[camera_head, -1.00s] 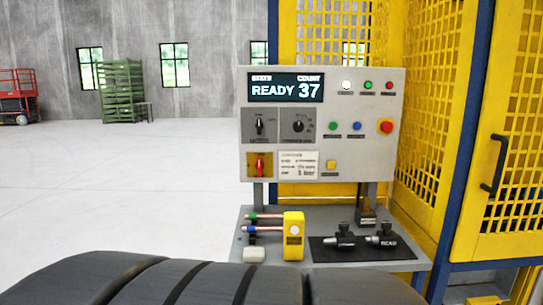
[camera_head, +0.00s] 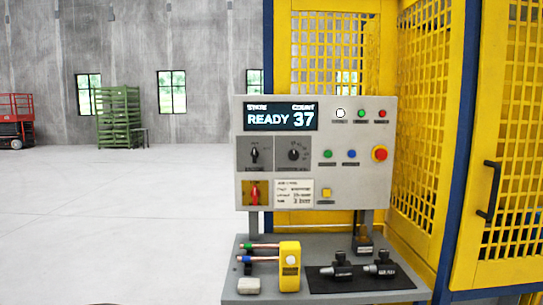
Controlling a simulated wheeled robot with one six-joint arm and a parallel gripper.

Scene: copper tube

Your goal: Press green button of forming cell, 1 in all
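The forming cell's control panel (camera_head: 345,195) stands upright at the centre. Its screen (camera_head: 281,116) reads READY and count 37. Nothing covers the green button. My gripper is not in view.
Yellow mesh guarding (camera_head: 425,110) stands behind and right. Open floor (camera_head: 110,215) lies left.

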